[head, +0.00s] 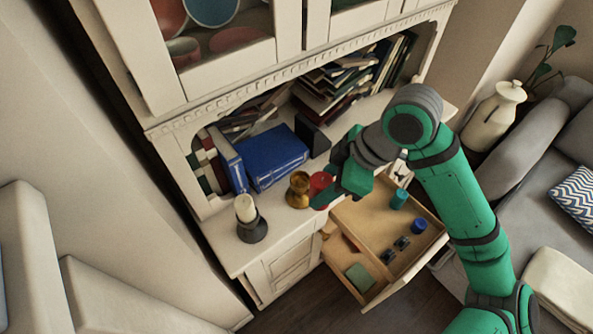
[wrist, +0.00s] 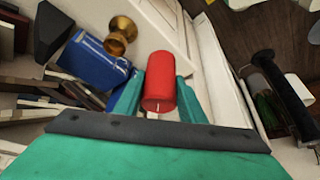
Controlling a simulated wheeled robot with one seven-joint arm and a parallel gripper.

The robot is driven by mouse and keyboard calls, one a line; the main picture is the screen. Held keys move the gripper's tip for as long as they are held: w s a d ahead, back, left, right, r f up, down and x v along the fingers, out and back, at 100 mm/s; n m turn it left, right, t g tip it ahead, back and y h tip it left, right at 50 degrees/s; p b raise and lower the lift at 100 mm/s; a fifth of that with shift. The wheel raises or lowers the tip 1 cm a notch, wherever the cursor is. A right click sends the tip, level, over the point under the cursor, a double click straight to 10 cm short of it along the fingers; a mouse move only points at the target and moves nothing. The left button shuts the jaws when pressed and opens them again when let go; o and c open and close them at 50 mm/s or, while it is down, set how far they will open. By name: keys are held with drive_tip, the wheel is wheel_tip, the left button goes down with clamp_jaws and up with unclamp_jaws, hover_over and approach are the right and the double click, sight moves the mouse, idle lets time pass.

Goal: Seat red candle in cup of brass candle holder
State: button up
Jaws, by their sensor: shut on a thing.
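The red candle (head: 320,182) is between the fingers of my gripper (head: 324,192), just right of the brass candle holder (head: 298,190) on the cabinet's counter. In the wrist view the red candle (wrist: 159,82) sits between the two green fingers (wrist: 162,95), with its wick end toward the camera. My gripper is shut on it. The brass candle holder (wrist: 121,36) stands apart from the candle, up and to the left in the wrist view. Its cup looks empty. Whether the candle's base touches the counter is not clear.
A dark holder (head: 251,229) with a cream candle (head: 245,208) stands at the counter's left. Blue books (head: 272,157) stand behind the brass holder. An open drawer (head: 374,235) below my gripper holds a teal candle (head: 399,199), a blue candle (head: 418,226) and small items.

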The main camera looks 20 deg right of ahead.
drive_tip(key=w+f, duration=0.3)
drive_tip(key=w, duration=0.1)
drive_tip(key=w+f, duration=0.3)
drive_tip(key=w, duration=0.2)
drive_tip(key=w+f, duration=0.3)
drive_tip(key=w, duration=0.2)
drive_tip(key=shift+d+f, duration=0.2)
drive_tip(key=shift+f, duration=0.1)
drive_tip(key=shift+w+f, duration=0.15)
drive_tip(key=shift+f, duration=1.5)
drive_tip(key=shift+f, duration=0.15)
drive_tip(key=o, duration=1.2)
drive_tip(key=shift+w, duration=0.1)
